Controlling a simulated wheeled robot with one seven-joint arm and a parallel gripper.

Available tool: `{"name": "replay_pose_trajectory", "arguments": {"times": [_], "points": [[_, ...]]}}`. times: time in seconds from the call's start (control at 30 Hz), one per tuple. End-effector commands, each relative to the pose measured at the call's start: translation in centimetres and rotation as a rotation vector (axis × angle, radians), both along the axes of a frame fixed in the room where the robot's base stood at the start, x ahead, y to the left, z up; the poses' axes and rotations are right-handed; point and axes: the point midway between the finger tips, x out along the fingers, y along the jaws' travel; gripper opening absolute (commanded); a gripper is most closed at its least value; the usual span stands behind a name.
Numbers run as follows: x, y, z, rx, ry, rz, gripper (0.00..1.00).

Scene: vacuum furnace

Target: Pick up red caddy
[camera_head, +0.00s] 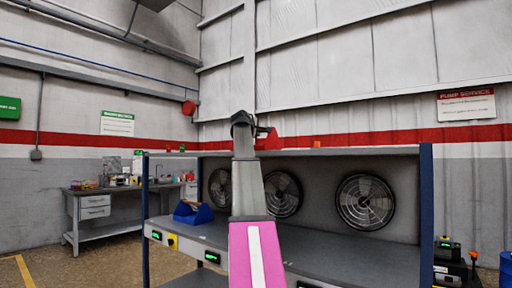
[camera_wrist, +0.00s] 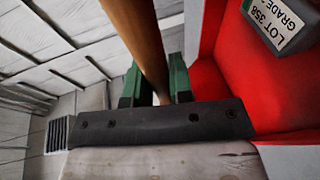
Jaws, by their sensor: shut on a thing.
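The red caddy (camera_head: 268,139) is at the top shelf level in the head view, just right of my arm's dark end. In the wrist view the caddy (camera_wrist: 214,60) fills the right side, and a brown wooden handle (camera_wrist: 138,38) crosses the top middle. My gripper (camera_wrist: 155,80) has its green fingers on either side of this handle and is shut on it. A grey box with a "LOT 358" label (camera_wrist: 282,22) sits inside the caddy. The fingers are hidden in the head view. I cannot tell whether the caddy touches the shelf.
A blue caddy (camera_head: 193,213) stands on the bench's lower worktop (camera_head: 345,252). Small items (camera_head: 317,144) stand on the top shelf. Blue posts (camera_head: 425,215) flank the bench, and round fans (camera_head: 365,202) stand behind. A side table (camera_head: 120,188) with clutter is at the left.

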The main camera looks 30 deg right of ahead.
Motion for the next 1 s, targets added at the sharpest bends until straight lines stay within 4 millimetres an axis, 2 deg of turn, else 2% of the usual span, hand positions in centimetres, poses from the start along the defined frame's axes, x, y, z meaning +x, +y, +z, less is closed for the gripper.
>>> {"name": "replay_pose_trajectory", "arguments": {"times": [0.27, 0.67, 1.0], "points": [[0.0, 0.0, 0.3, 0.000, 0.000, 0.000, 0.00], [0.2, -0.1, 4.4, -0.002, -0.002, 0.001, 0.00], [0.2, 4.5, 6.9, -0.002, -0.002, 0.003, 0.00]]}}
